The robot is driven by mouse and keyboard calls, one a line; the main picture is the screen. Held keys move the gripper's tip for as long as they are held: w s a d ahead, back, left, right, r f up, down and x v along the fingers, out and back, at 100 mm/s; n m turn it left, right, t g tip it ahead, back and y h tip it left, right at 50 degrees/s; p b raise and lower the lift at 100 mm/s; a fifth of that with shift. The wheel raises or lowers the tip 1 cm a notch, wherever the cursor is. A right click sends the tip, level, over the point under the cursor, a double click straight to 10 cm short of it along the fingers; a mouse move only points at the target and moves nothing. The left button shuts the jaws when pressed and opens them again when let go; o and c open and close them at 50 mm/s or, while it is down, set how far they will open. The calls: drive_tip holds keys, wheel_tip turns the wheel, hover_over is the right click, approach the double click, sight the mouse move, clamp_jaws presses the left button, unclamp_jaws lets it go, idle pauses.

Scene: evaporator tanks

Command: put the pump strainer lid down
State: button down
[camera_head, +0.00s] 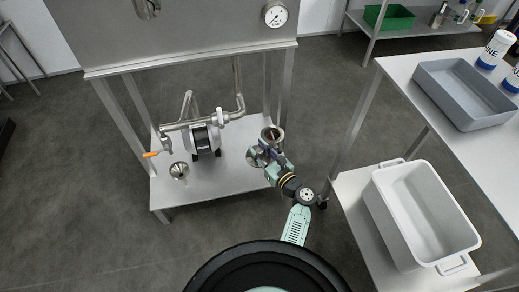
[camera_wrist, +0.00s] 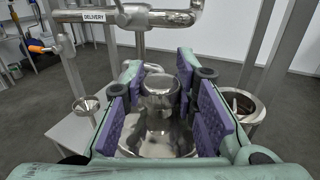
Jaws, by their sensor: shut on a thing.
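The pump strainer lid (camera_wrist: 160,125) is shiny metal with a round knob on top. My gripper (camera_wrist: 160,95) is shut on it, with the purple pads on either side of the knob. In the head view the lid (camera_head: 256,157) shows at the left of my gripper (camera_head: 268,155), over the right part of the low steel shelf. The strainer pot (camera_wrist: 242,104) stands open just right of my gripper; its round mouth also shows in the head view (camera_head: 271,134). I cannot tell whether the lid touches the shelf.
The pump (camera_head: 205,139) stands left of my gripper, with pipes above it. A metal funnel (camera_head: 179,170) is on the shelf (camera_head: 215,187) and an orange-handled valve (camera_head: 152,154) at its left. The shelf's front part is clear. A white tub (camera_head: 425,215) is at the right.

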drive_tip(key=s+d+f+m+t+h+b, duration=0.2)
drive_tip(key=s+f+m+h, duration=0.2)
drive_tip(key=s+f+h, duration=0.1)
drive_tip(key=s+d+f+m+t+h+b, duration=0.2)
drive_tip(key=s+d+f+m+h, duration=0.1)
drive_tip(key=f, duration=0.7)
drive_tip(key=shift+s+f+m+h, duration=0.3)
drive_tip(key=shift+s+m+h, duration=0.3)
drive_tip(key=shift+s+h, duration=1.05)
drive_tip(key=shift+w+h, duration=0.1)
drive_tip(key=shift+h, duration=0.15)
